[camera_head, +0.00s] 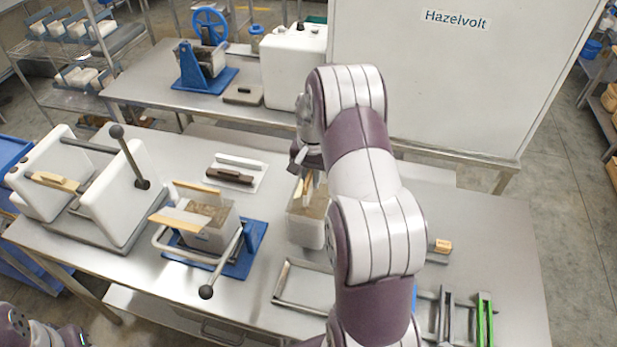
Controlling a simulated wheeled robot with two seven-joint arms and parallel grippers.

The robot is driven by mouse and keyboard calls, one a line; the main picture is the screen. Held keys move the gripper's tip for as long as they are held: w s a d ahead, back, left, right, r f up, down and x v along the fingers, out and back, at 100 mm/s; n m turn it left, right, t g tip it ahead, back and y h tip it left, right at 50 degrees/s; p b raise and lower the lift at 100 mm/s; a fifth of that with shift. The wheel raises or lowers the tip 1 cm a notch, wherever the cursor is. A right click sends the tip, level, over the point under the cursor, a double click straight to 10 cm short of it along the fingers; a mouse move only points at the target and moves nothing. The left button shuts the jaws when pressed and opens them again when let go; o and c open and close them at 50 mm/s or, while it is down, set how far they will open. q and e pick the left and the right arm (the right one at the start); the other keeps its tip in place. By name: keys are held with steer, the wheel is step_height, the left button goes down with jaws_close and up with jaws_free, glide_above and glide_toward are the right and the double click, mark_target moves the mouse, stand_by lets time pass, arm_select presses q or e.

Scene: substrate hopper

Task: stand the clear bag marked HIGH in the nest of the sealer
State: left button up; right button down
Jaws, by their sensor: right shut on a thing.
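A clear-walled bag or box (306,230) with brown filling stands upright right of the table's middle. No HIGH mark is legible on it. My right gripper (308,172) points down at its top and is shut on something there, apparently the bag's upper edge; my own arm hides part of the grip. A similar filled container (208,238) sits in a blue-based stand with a grey bar frame and wooden strips. A white two-block machine with a black-knobbed lever (122,195) stands at the left. I cannot tell which is the sealer. My left gripper is out of view.
An empty metal frame tray (292,306) lies in front of the bag. A pale mat (235,176) with a brown-handled tool lies behind. Green and grey racks (482,318) stand front right, near a small wooden block (441,246). The table's right side is mostly clear.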

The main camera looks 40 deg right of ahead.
steer(key=shift+w+d+f, duration=0.1)
steer(key=shift+w+d, duration=0.1)
steer(key=shift+d, duration=0.05)
steer(key=shift+f+p, duration=0.3)
steer(key=shift+p, duration=0.1)
step_height(320, 180, down, 3)
steer(key=shift+a+r+p, duration=0.1)
steer(key=shift+r+p, duration=0.1)
steer(key=shift+p, duration=0.45)
steer(key=shift+w+f, duration=0.1)
steer(key=shift+f, duration=0.35)
steer(key=shift+f, duration=0.1)
steer(key=c, duration=1.1)
jaws_free()
steer(key=shift+s, duration=0.2)
